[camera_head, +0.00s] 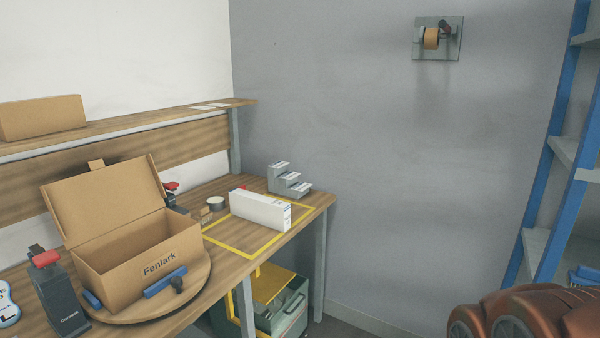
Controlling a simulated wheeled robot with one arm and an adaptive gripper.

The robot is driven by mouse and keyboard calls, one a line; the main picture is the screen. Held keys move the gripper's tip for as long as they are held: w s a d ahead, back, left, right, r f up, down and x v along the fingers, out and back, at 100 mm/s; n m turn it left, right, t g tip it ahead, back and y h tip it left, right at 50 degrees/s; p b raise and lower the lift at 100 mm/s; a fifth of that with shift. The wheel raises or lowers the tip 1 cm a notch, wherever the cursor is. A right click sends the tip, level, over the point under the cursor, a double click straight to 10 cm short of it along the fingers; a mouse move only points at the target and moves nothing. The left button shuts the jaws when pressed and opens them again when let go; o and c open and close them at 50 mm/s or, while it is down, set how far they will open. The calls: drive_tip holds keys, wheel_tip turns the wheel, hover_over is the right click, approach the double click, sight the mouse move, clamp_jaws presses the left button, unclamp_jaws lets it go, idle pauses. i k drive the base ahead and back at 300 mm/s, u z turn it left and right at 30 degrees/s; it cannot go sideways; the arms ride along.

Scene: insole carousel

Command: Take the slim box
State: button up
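The slim box (260,209) is white with a small printed label on its right end. It stands on its long narrow side on the wooden workbench (318,199), inside a yellow taped outline (238,250). Nothing holds it. My gripper is not in view; only a brown-orange part, which looks like my arm, shows at the lower right corner, well apart from the bench.
An open cardboard box marked Fenlark (142,262) sits on a round wooden turntable (197,287) left of the slim box. A grey stepped holder (289,181) and a tape roll (216,203) stand close by. A blue shelf rack (560,170) is at right.

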sight(265, 211)
drive_tip(key=z, duration=0.7)
drive_tip(key=i, duration=1.2)
drive_tip(key=u, duration=2.65)
drive_tip(key=i, duration=0.5)
